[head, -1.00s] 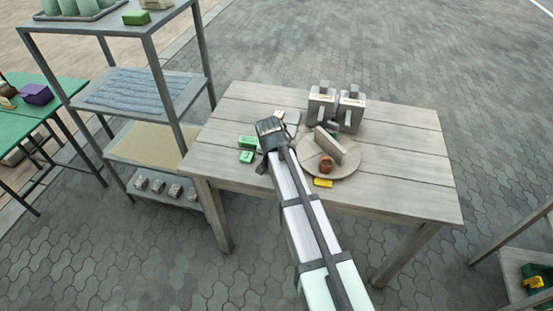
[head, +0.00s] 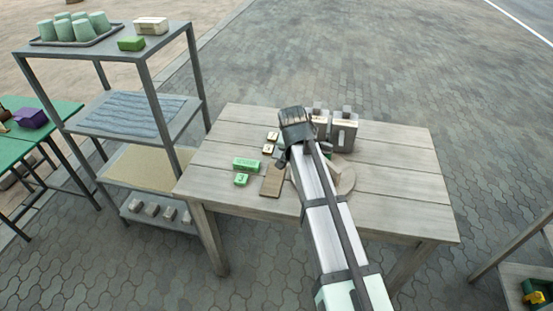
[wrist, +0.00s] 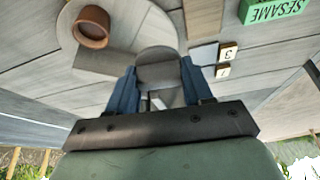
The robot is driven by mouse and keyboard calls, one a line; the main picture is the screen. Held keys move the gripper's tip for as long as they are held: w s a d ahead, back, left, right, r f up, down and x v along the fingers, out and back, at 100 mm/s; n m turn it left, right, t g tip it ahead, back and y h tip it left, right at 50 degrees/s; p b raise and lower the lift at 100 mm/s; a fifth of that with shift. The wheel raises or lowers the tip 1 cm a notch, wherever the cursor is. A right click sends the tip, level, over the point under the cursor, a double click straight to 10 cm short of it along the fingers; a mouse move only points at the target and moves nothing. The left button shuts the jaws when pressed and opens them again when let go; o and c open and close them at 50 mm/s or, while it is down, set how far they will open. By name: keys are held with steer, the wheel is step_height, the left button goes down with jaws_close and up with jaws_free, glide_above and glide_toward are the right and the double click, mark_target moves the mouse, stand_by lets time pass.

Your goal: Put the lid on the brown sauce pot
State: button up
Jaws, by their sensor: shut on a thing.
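The brown sauce pot (wrist: 92,30) stands upright on a round wooden board (wrist: 134,14) in the wrist view; its mouth looks uncovered. In the head view my arm hides the pot, and only part of the round board (head: 346,178) shows. My gripper (head: 290,150) is over the table, left of the two grey containers. In the wrist view my gripper (wrist: 158,88) is shut on a grey piece with a rounded end (wrist: 159,72). It may be the lid, but I cannot tell for sure. It is to the right of the pot, apart from it.
Two grey labelled containers (head: 343,132) stand at the back. A grey slab (wrist: 106,63) lies beside the pot. A green SESAME block (wrist: 275,9), small number tags (wrist: 227,52) and a brown board (head: 272,182) lie on the left. The table's right side (head: 400,170) is clear.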

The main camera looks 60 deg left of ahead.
steer(key=w+d+m, duration=0.1)
steer(key=w+d, duration=0.4)
steer(key=d, duration=0.2)
steer(key=shift+d, duration=0.25)
steer(key=shift+f, duration=0.25)
steer(key=shift+f, duration=2.15)
steer(key=shift+f, duration=0.5)
steer(key=o, duration=1.1)
steer(key=shift+o, duration=0.3)
steer(key=o, duration=0.3)
steer(key=shift+r, duration=0.1)
